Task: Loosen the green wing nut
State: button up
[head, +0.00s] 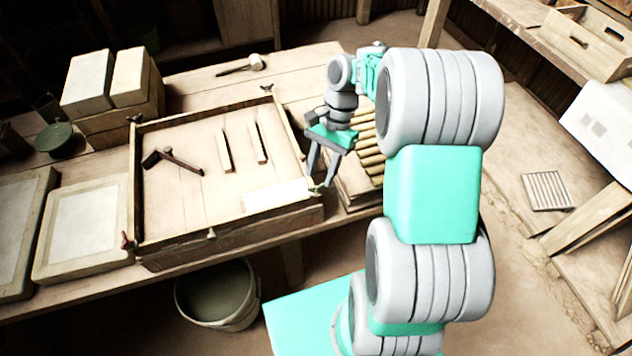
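The green wing nut (315,190) is a small thing at the front right corner of the wooden press frame (215,241). My gripper (320,183) points down at this corner, with its two grey fingers visibly apart. Its fingertips are right at the nut and partly hide it. I cannot tell whether they touch it. A reddish wing nut (127,242) sits at the frame's front left corner. Dark wing nuts sit at the back left corner (136,119) and the back right corner (267,88).
A dark-headed tool (182,161) and two wooden strips (224,150) lie inside the frame. Bamboo-like rods (369,150) lie right of the gripper. A bucket (218,297) is below the table's front edge.

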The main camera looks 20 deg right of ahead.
aim_at(317, 187)
jog(key=shift+x, duration=1.5)
jog(key=shift+c, duration=0.4)
grip_shut()
